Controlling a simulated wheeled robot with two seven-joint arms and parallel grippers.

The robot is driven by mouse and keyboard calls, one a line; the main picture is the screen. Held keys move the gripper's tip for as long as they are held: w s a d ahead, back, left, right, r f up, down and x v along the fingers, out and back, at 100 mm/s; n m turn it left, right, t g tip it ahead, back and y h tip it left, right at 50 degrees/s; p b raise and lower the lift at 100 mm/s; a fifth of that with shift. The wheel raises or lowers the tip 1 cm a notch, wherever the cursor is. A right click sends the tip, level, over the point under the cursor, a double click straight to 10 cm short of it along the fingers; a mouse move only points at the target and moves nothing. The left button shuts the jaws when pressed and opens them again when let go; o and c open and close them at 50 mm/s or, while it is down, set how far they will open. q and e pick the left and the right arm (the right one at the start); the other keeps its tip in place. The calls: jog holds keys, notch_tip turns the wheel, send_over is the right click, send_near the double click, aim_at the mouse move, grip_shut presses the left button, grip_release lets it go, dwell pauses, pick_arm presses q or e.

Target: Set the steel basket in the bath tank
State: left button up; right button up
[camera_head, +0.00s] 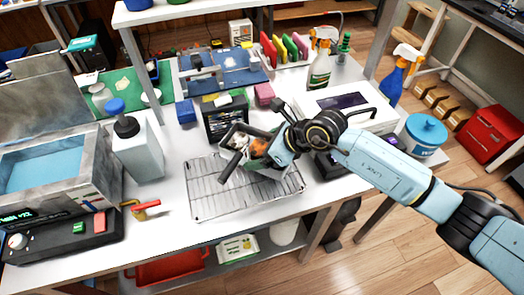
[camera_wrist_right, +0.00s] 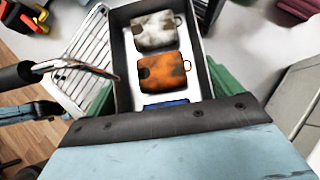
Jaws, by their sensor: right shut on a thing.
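The steel basket (camera_head: 247,129) is a dark-walled open box with a thin metal handle and a black grip. In the right wrist view the basket (camera_wrist_right: 202,62) holds a grey-white mottled piece (camera_wrist_right: 154,30) and an orange one (camera_wrist_right: 163,73). My right gripper (camera_head: 268,142) is shut on the basket, over or at the back of the wire rack; its fingertips are mostly hidden, and I cannot tell the height. The bath tank (camera_head: 97,185) is a grey box with light-blue liquid (camera_head: 42,164) at far left, well apart from the basket. My left gripper is not in view.
The wire rack (camera_head: 215,203) lies at the table's front. A dark box (camera_head: 224,118) is behind the basket. Green material beside the basket (camera_wrist_right: 222,88) is partly hidden.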

notch_tip(320, 180, up, 16)
jog(key=p, duration=0.1)
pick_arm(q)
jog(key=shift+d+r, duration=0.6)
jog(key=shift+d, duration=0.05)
pick_arm(e)
jog(key=s+d+m+t+h, duration=0.1)
jog(key=s+d+m+t, duration=0.1)
jog(key=d, duration=0.8)
jog(key=s+d+m+t+h, duration=0.1)
jog(key=d+m, duration=0.4)
jog(key=d, duration=0.5)
jog(key=shift+s+f+t+h, duration=0.15)
jog(key=shift+s+t+h, duration=0.25)
jog(key=shift+s+h, duration=0.7)
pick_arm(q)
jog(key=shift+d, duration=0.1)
pick_arm(e)
jog(key=shift+s, duration=0.25)
jog(key=shift+a+y, duration=0.15)
jog(key=shift+y, duration=0.15)
